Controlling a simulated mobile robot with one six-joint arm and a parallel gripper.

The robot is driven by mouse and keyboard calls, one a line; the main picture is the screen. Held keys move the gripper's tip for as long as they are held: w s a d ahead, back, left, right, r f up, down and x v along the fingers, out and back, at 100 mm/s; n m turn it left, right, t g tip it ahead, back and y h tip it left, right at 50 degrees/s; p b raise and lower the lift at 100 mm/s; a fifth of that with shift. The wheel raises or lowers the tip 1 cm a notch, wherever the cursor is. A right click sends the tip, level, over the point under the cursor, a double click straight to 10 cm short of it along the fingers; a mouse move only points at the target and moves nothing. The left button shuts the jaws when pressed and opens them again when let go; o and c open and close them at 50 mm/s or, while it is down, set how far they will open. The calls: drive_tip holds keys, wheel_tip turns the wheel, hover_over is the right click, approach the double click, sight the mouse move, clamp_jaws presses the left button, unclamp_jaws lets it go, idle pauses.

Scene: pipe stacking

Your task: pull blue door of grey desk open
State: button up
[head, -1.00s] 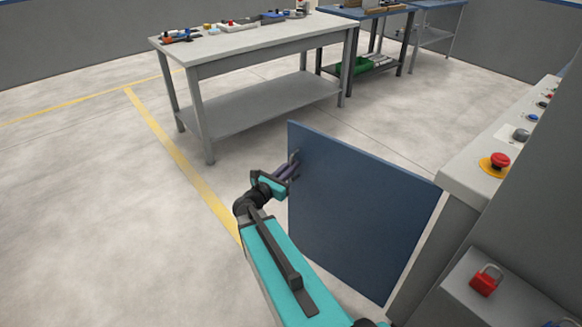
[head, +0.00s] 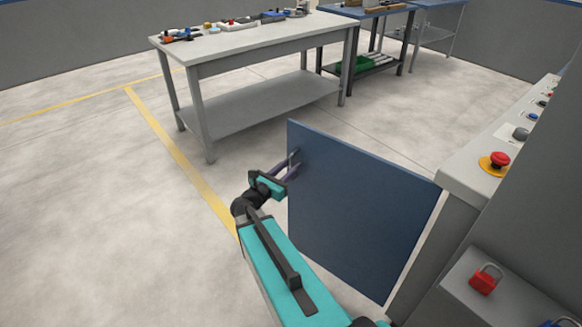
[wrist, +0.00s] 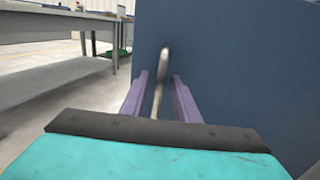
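The blue door (head: 360,215) of the grey desk (head: 455,200) stands swung wide open, out from the desk's front, in the head view. It also fills the right of the wrist view (wrist: 240,70). Its slim metal handle (wrist: 164,62) is near the door's free edge and shows small in the head view (head: 293,158). My gripper (head: 284,170) is at the handle. In the wrist view its two purple fingers (wrist: 160,82) are apart, one on each side of the handle, with gaps on both sides. It grips nothing.
A red emergency button (head: 495,163) and other controls sit on the desk top. A red padlock (head: 485,279) is on a grey box at lower right. A grey workbench (head: 250,42) stands behind. The floor on the left is clear.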

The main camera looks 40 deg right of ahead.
drive_tip(key=p+v, duration=0.2)
drive_tip(key=v, duration=1.1)
drive_tip(key=shift+p, duration=0.35)
drive_tip(key=shift+a+f, duration=0.1)
drive_tip(key=s+a+f+m+g+y+p, duration=0.3)
drive_tip(key=s+f+g+y, duration=0.1)
drive_tip(key=s+f, duration=0.6)
drive_tip(key=s+a+f+m+g+y+p, duration=0.35)
drive_tip(key=s+f, duration=0.55)
drive_tip(key=f, duration=0.3)
drive_tip(key=s+a+f+m+y, duration=0.3)
drive_tip(key=a+m, duration=0.1)
drive_tip(key=a, duration=0.2)
drive_tip(key=s+a+f+m+g+y, duration=0.1)
drive_tip(key=s+a+f+m+y, duration=0.1)
drive_tip(key=a+m, duration=0.3)
drive_tip(key=s+a+f+m+g+y, duration=0.1)
drive_tip(key=s+a+f+m+y, duration=0.2)
drive_tip(key=a, duration=0.4)
drive_tip(key=shift+s+a+f+m+y, duration=0.3)
drive_tip(key=shift+s+a+m+y, duration=0.15)
drive_tip(key=shift+m+y, duration=0.6)
